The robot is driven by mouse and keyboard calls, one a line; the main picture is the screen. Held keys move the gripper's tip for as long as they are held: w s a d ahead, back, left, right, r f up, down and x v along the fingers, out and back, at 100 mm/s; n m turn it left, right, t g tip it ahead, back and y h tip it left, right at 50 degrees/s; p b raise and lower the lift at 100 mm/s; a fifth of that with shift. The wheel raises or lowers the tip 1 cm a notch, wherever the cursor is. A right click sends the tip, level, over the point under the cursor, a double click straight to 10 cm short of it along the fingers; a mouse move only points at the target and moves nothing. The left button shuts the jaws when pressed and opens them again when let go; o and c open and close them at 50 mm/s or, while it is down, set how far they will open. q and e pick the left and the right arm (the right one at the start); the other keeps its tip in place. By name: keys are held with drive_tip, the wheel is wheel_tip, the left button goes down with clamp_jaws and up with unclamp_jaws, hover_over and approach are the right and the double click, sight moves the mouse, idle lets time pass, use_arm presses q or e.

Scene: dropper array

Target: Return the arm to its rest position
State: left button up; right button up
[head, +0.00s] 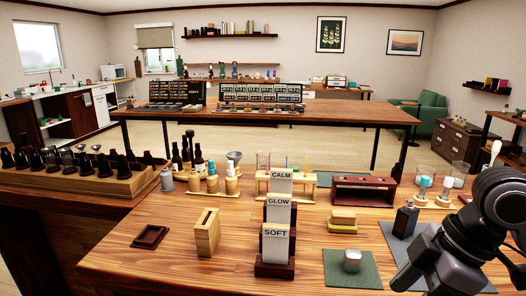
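My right arm (455,255) comes in at the right edge and lower right corner, dark grey and black, bent in front of the right end of the wooden table. I cannot make out any gripper fingers on it. It stands in front of a grey mat (400,240) and hides part of it. My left arm and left gripper are outside the picture. A wooden rack of black-topped droppers (85,178) stands at the far left.
A card stand with CALM, GLOW and SOFT cards (277,230) stands front centre. A grey-white block (351,261) sits on a green mat (340,281). A dark pump bottle (405,219) stands close to my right arm. The table's front left (150,268) is bare.

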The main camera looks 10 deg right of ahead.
drive_tip(key=s+a+f+m+t, duration=0.1)
drive_tip(key=s+a+f+m, duration=0.15)
drive_tip(key=f, duration=0.55)
drive_tip(key=s+a+f+m+t, duration=0.1)
drive_tip(key=s+a+f+m, duration=0.2)
drive_tip(key=f, duration=0.5)
drive_tip(key=s+d+f+m+h, duration=0.4)
drive_tip(key=s+f+m, duration=0.3)
drive_tip(key=s, duration=0.2)
drive_tip(key=w+a+f+t+y, duration=0.2)
drive_tip(key=w+f+t, duration=0.4)
drive_tip(key=f, duration=0.3)
drive_tip(key=shift+w+a+n+t, duration=0.15)
drive_tip(key=shift+a+n+t, duration=0.35)
drive_tip(key=shift+a, duration=0.1)
drive_tip(key=shift+c, duration=0.2)
